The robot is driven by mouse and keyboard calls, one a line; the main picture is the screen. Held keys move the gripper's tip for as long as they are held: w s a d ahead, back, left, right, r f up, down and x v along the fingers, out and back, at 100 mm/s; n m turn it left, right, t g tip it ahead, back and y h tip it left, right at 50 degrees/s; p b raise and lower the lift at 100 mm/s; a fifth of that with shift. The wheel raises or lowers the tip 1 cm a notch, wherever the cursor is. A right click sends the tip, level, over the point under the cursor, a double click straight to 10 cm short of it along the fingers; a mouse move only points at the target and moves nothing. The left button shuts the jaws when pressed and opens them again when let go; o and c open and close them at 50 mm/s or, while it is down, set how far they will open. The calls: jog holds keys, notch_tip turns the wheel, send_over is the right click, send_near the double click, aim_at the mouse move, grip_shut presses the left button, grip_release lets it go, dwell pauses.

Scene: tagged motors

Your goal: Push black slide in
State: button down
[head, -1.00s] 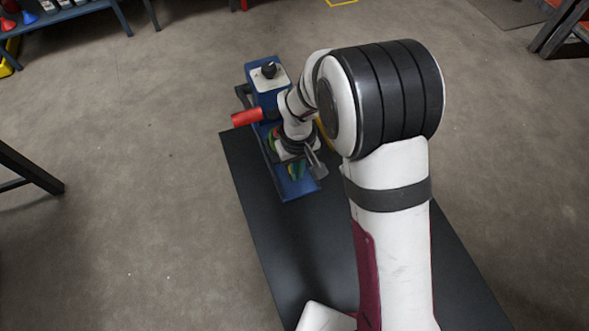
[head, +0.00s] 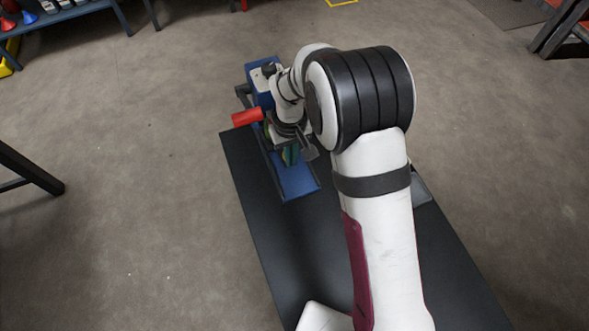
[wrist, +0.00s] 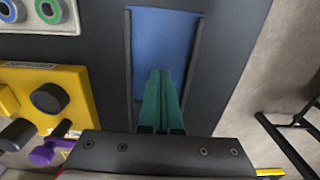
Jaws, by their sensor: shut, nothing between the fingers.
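My gripper (wrist: 160,76) shows in the wrist view as two long green fingers pressed together, with nothing between them. The fingers point along a blue strip (wrist: 162,38) that lies between two dark rails. In the head view my gripper (head: 290,156) is over the blue base (head: 298,185) at the far end of the black table. I cannot pick out the black slide with certainty; my wrist and gripper cover the middle of the base. Whether the fingertips touch anything is not clear.
A red handle (head: 246,117) sticks out left of the base. A black knob (head: 268,69) stands at its far end. In the wrist view, a yellow block (wrist: 47,92) with black knobs and a grey block with coloured rings (wrist: 40,14) lie left. The near table (head: 255,220) is clear.

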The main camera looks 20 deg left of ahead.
jog(key=shift+w+a, duration=0.3)
jog(key=shift+s+d, duration=0.75)
notch_tip(320, 180, up, 6)
jog(key=s+d, duration=0.2)
jog(key=shift+d, duration=0.1)
jog(key=s+d+r+m+y, duration=0.1)
jog(key=s+d+r+m, duration=0.45)
jog(key=d, duration=0.25)
jog(key=s+d+r+m, duration=0.4)
jog(key=d+r, duration=0.2)
jog(key=d, duration=0.3)
jog(key=s+d+m, duration=0.3)
jog(key=s+m, duration=0.2)
jog(key=s, duration=0.3)
jog(key=shift+s+d+y, duration=0.2)
jog(key=shift+d+y, duration=0.15)
jog(key=shift+y, duration=0.05)
